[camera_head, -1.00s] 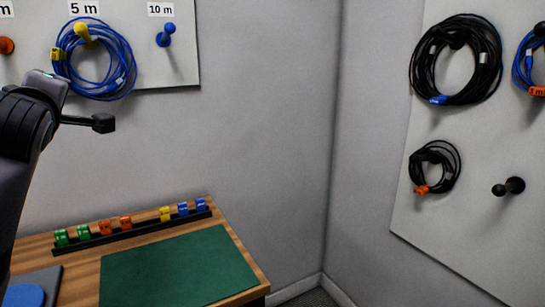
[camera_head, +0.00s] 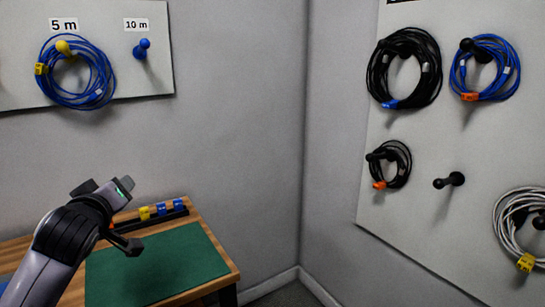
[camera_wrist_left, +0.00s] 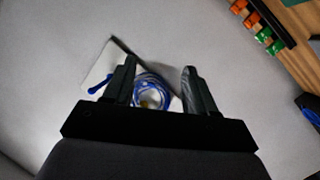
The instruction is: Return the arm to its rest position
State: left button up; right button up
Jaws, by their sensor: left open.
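My left arm comes in at the lower left of the head view, over the desk. Its gripper (camera_head: 122,218) is held in front of the desk's left part, and its fingers are partly hidden by the wrist. In the left wrist view the two fingers of my left gripper (camera_wrist_left: 160,90) stand apart with nothing between them. Beyond them, at a distance, a blue cable coil (camera_wrist_left: 152,92) hangs on a pale board. My right gripper is in neither view.
The desk (camera_head: 228,275) carries a green mat (camera_head: 165,268) and a rack with coloured clips (camera_head: 162,210). The left board holds a blue coil (camera_head: 108,70) and an empty blue peg (camera_head: 141,48). The right board holds black coils (camera_head: 436,75), a blue coil (camera_head: 513,65), a white coil (camera_head: 500,215) and an empty black peg (camera_head: 449,180).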

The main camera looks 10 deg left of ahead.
pick_arm(q)
jog(key=s+d+f+m+g+h+p, duration=0.1)
jog(key=s+d+f+m+h+p, duration=0.25)
jog(key=f, duration=0.65)
jog(key=s+d+f+m+g+h, duration=0.1)
jog(key=s+d+f+m+h, duration=0.15)
jog(key=d+f+m, duration=0.55)
jog(key=s+d+f+g+h+p, duration=0.1)
jog(key=s+d+f+p, duration=0.1)
jog(key=s+f, duration=0.5)
jog(key=s+d+f+m+g+h+p, duration=0.1)
jog(key=s+d+f, duration=0.3)
jog(key=s, duration=0.8)
notch_tip(320, 180, down, 3)
jog(key=shift+d+r+p, duration=0.1)
jog(key=shift+d+p, duration=0.15)
jog(key=shift+p, duration=0.2)
